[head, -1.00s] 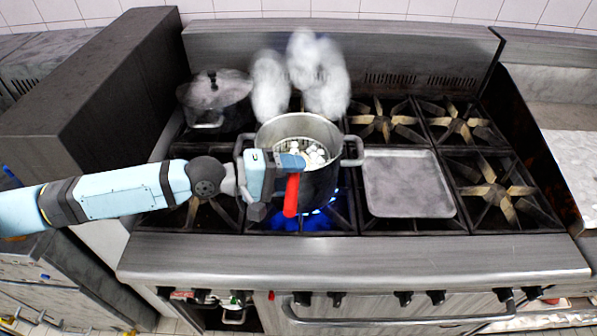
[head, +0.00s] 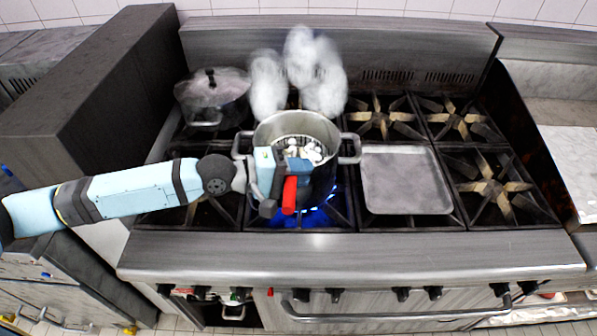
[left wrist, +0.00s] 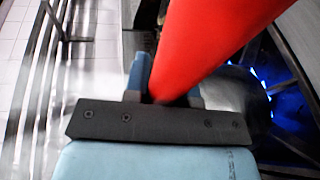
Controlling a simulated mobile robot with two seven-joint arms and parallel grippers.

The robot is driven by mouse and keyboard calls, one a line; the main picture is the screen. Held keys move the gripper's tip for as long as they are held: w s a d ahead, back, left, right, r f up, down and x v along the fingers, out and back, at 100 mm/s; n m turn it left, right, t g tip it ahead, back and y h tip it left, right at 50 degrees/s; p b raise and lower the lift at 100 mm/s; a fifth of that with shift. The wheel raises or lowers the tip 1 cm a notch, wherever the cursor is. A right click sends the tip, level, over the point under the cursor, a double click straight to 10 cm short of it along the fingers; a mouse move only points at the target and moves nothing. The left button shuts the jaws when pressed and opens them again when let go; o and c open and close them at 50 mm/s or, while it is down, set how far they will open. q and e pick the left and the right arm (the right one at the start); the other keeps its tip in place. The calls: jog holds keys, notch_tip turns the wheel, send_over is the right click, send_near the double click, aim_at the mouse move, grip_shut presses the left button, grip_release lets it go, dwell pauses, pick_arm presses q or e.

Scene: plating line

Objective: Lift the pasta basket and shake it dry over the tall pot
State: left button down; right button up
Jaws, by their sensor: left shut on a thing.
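The tall pot (head: 318,196) is a steel pot with two side handles, standing on a lit burner at the front left of the range. The pasta basket (head: 287,141) sits inside its rim with white pieces in it. Its red handle (head: 289,196) sticks out over the pot's front; it also shows large in the left wrist view (left wrist: 205,40). My left gripper (head: 293,168) is shut on the red handle, in front of the pot's rim. The basket's lower part is hidden by the pot wall and my gripper. My right gripper is out of view.
A lidded pot (head: 212,100) stands at the back left. A flat grey tray or griddle (head: 405,180) lies just right of the tall pot. White steam rises behind the pot. Blue flame (head: 318,217) burns under it. The right burners are empty.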

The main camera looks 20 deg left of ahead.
pick_arm(q)
notch_tip(320, 180, up, 20)
dwell(0.5)
notch_tip(320, 180, down, 10)
jog(key=b, duration=0.2)
jog(key=shift+b, duration=0.35)
dwell(0.6)
